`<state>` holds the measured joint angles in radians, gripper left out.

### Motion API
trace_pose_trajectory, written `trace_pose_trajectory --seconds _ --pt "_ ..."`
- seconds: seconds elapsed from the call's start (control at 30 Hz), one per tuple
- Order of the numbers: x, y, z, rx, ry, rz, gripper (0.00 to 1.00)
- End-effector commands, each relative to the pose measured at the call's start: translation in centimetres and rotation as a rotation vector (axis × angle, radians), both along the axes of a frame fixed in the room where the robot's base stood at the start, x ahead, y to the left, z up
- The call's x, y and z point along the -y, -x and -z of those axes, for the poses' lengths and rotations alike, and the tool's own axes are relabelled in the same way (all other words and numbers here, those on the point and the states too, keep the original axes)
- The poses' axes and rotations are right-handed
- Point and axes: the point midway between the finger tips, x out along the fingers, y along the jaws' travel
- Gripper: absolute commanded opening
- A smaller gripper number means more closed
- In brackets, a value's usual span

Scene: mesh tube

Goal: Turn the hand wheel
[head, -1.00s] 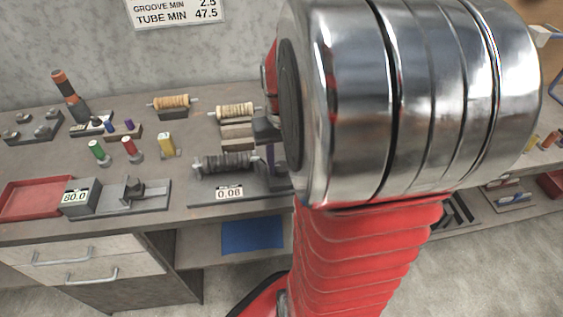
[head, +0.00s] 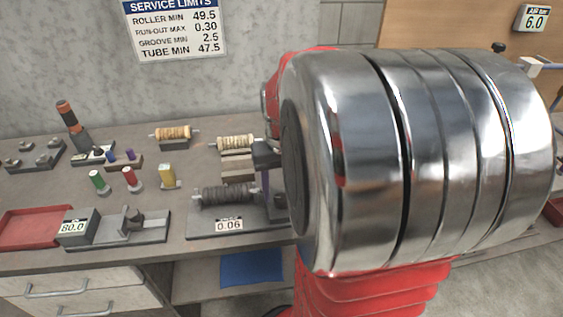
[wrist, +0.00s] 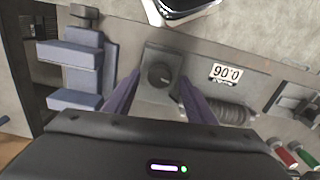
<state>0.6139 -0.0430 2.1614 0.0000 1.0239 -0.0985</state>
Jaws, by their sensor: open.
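The hand wheel (wrist: 161,74) is a dark round knob on a grey end block (wrist: 158,56) of the run-out fixture, shown in the wrist view. My gripper (wrist: 159,77) is open, with one purple finger on each side of the wheel. I cannot tell whether the fingers touch it.
Tan rollers (head: 172,133) on stands, coloured bottles and a grey gauge (head: 75,229) reading 80.0 crowd the bench left of my arm. A red tray (head: 38,229) is at the far left.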

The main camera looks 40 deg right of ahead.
Motion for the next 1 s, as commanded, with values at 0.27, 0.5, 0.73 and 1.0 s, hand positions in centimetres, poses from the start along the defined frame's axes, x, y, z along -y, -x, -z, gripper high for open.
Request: trace_pose_trajectory --seconds 0.27,0.5,0.73,1.0 --pt "0.0 -0.1 -4.8 0.003 0.002 0.0 0.5" --pt "0.0 -0.1 -9.0 0.004 0.003 0.0 0.5" --pt "0.0 0.0 -11.3 0.002 0.001 0.0 0.5" --pt "0.0 0.0 -11.6 0.001 0.0 0.0 0.5"
